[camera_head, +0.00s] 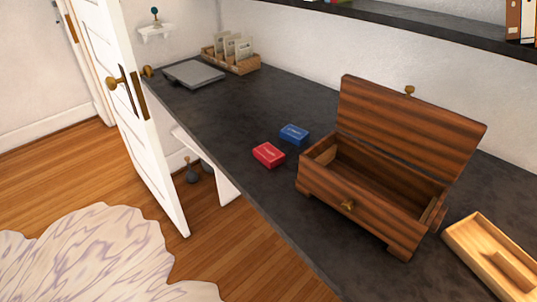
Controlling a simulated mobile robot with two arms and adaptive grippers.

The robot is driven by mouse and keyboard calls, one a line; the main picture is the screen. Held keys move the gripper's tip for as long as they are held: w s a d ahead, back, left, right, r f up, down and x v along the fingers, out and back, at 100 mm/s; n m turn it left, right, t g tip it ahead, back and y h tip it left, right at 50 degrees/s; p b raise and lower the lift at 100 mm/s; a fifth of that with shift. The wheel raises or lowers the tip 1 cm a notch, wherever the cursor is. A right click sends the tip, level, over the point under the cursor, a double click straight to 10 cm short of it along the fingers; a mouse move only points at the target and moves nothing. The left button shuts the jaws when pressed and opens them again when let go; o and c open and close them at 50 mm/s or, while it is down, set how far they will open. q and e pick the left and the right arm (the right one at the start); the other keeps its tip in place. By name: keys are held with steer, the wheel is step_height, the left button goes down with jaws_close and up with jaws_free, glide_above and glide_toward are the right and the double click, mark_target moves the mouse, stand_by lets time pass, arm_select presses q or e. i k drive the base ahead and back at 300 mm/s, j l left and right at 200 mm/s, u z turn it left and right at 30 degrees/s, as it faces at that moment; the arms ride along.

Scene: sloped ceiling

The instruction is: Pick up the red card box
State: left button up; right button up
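The red card box (268,155) lies flat on the dark countertop, close to its front edge. A blue card box (293,135) lies just behind it to the right, with a small gap between them. Neither of my grippers shows in the head view.
An open wooden chest (347,204) with its lid raised stands right of the card boxes. A light wooden tray (462,236) lies at the far right. A grey flat object (194,74) and a basket (239,66) are at the counter's far end. A white door (137,120) stands open at left.

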mark_target(268, 156)
steer(key=i+j+z, duration=0.1)
steer(key=j, duration=0.2)
steer(key=i+j+z, duration=0.1)
steer(key=j, duration=0.25)
steer(key=i+j+z, duration=0.1)
steer(key=j, duration=0.25)
steer(key=i+j+z, duration=0.1)
steer(key=j, duration=0.25)
steer(key=i, duration=0.1)
